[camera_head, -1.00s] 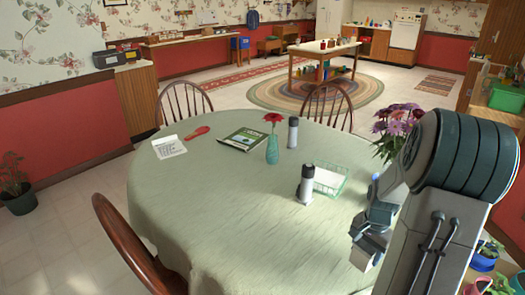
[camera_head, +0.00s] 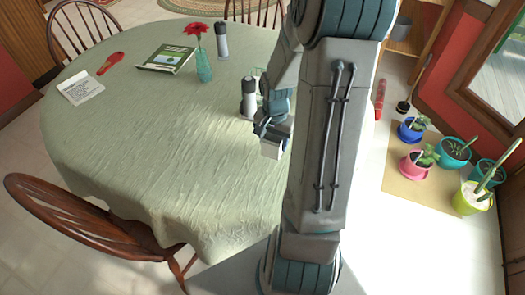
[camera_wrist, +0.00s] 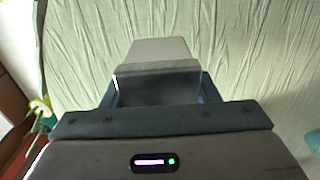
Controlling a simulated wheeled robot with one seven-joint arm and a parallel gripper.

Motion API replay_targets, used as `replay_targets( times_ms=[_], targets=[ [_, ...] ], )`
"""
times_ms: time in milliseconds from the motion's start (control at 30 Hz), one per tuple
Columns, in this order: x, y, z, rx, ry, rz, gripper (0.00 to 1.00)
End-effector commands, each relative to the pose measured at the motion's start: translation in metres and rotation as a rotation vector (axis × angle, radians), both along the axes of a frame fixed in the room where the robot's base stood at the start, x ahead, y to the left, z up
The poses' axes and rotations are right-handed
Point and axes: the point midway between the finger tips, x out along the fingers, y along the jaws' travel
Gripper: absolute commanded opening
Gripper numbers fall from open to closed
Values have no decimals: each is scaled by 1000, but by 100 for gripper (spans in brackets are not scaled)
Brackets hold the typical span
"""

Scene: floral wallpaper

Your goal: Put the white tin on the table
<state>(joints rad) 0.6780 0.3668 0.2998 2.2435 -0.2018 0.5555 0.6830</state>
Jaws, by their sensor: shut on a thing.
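My gripper (camera_head: 272,130) is shut on the white tin (camera_head: 270,149), a small pale box held at its fingertips. In the wrist view the tin (camera_wrist: 158,50) sits between the fingers, with the green cloth behind it. The round table (camera_head: 130,145) has a pale green cloth and fills the left and middle of the head view. The gripper and tin appear over its right part. I cannot tell the gap between tin and cloth. My arm hides the table's right side.
A dark-and-white shaker (camera_head: 249,98) stands close behind the gripper. Farther back are another shaker (camera_head: 222,40), a teal vase (camera_head: 203,67), a green book (camera_head: 166,58) and a paper (camera_head: 80,88). The near left of the table is clear. A wooden chair (camera_head: 85,235) stands at the front left.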

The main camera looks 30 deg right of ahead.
Motion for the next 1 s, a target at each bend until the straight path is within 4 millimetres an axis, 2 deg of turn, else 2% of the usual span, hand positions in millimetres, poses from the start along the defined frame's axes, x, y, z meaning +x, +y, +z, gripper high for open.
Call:
replay_targets(
  times_ms=[33, 100, 233, 600, 1000],
  targets=[
    [0, 11, -6, 3, 3, 7, 25],
    [2, 21, -12, 2, 1, 6, 25],
    [3, 29, -18, 0, 0, 2, 25],
    [3, 30, -57, 1, 1, 1, 25],
    [3, 30, -62, 0, 0, 1, 25]
  ],
)
